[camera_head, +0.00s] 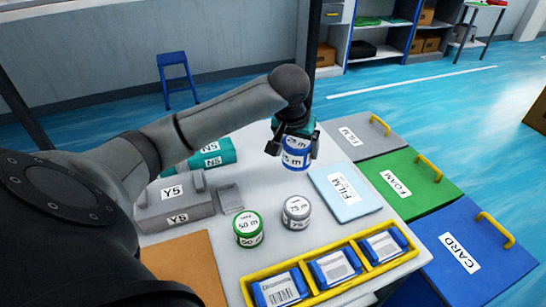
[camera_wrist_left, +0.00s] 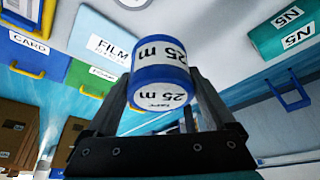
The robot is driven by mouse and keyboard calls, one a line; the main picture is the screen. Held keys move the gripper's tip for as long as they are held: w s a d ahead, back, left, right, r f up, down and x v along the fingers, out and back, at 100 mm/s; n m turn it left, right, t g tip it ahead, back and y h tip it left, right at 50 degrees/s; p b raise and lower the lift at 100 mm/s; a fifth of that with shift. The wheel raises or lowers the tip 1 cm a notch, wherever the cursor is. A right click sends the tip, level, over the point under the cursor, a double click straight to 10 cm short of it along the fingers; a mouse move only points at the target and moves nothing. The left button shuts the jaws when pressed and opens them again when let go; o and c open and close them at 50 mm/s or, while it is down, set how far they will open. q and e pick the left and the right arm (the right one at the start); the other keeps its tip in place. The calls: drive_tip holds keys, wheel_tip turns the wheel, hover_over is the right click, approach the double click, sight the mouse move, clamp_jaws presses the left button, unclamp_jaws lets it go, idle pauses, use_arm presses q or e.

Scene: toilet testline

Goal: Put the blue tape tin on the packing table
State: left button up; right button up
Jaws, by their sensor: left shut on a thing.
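My left gripper (camera_head: 293,144) comes in from the left and is shut on the blue tape tin (camera_head: 296,157), a blue and white tin marked 25 m. In the left wrist view the blue tape tin (camera_wrist_left: 161,75) sits between the two fingers of the left gripper (camera_wrist_left: 160,90). In the head view it shows over the far part of the white packing table (camera_head: 262,190); whether it touches the table I cannot tell. A green tin (camera_head: 248,229) marked 50 m and a grey tin (camera_head: 296,212) marked 75 m stand on the table. My right gripper is not in view.
A light blue FILM pack (camera_head: 345,189) lies right of the tins. A yellow tray (camera_head: 325,270) with labelled packs runs along the front. Grey Y5 (camera_head: 175,207) and teal N5 (camera_head: 212,155) cases stand left. Grey, green (camera_head: 410,183) and blue (camera_head: 470,255) lidded bins adjoin the right edge.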

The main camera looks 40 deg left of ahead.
use_arm(q)
drive_tip(key=w+a+r+n, duration=0.2)
drive_tip(key=a+r, duration=0.3)
drive_tip(key=a, duration=0.3)
drive_tip(key=shift+y, duration=0.4)
drive_tip(key=f+b, duration=0.1)
drive_tip(key=f, duration=0.5)
drive_tip(key=f+b, duration=0.2)
drive_tip(key=f, duration=0.5)
drive_tip(key=f+b, duration=0.2)
drive_tip(key=f, duration=0.4)
drive_tip(key=shift+a+f, duration=0.25)
drive_tip(key=shift+f, duration=0.2)
drive_tip(key=shift+f, duration=0.1)
drive_tip(key=o, duration=1.4)
drive_tip(key=p+v, duration=0.3)
drive_tip(key=v, duration=0.9)
drive_tip(key=shift+w+g, duration=0.25)
drive_tip(key=shift+g, duration=0.05)
